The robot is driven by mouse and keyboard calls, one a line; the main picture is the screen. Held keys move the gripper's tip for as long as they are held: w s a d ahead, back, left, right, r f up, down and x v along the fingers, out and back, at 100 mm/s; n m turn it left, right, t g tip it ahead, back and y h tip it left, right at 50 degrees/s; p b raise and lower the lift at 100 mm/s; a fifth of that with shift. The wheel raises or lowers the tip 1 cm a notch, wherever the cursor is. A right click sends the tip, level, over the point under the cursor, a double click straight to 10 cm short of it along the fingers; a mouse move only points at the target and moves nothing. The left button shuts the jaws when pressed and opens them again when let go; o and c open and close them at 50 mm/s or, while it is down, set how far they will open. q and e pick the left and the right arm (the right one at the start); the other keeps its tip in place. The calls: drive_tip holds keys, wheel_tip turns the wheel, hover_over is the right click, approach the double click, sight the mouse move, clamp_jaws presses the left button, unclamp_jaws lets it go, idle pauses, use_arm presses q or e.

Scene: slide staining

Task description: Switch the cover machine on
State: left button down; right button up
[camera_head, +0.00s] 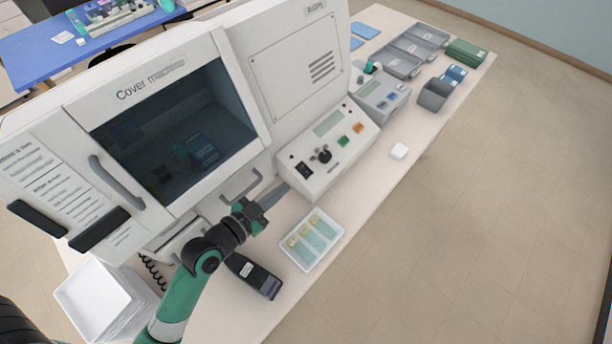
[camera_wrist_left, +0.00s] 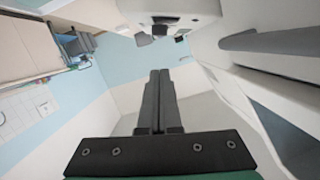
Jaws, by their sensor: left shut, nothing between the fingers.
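The cover machine (camera_head: 231,55) is a large white box with a dark window door and a control panel (camera_head: 327,160) low on its right side. The panel carries a black rocker switch (camera_head: 303,170), a black knob (camera_head: 323,155), a green button (camera_head: 342,141) and an orange button (camera_head: 358,127). My left gripper (camera_head: 283,190) is shut and empty, just left of the panel's lower left corner and below the door. In the left wrist view its closed fingers (camera_wrist_left: 157,100) point ahead with nothing between them. The rocker's position is too small to tell. My right gripper is not in view.
A white tray of slides (camera_head: 335,231) and a black handheld device (camera_head: 255,277) lie in front of the machine. White stacked trays (camera_head: 92,297) stand at left. Door handles stick out near my arm.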

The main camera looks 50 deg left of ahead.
use_arm(q)
drive_tip(key=shift+d, duration=0.1)
drive_tip(key=shift+w, duration=0.15)
hover_over(304, 182)
drive_tip(key=d, duration=0.1)
drive_tip(key=shift+s+f, duration=0.2)
drive_tip(key=shift+f, duration=0.3)
drive_tip(key=shift+s+f, duration=0.15)
drive_tip(key=shift+f, duration=0.35)
drive_tip(key=f, duration=0.1)
drive_tip(key=f+b, duration=0.1)
drive_tip(key=a+f, duration=0.1)
drive_tip(key=shift+w+f+b, duration=0.25)
drive_tip(key=shift+w+b, duration=0.1)
drive_tip(key=shift+b, duration=0.05)
drive_tip(key=shift+f, duration=0.3)
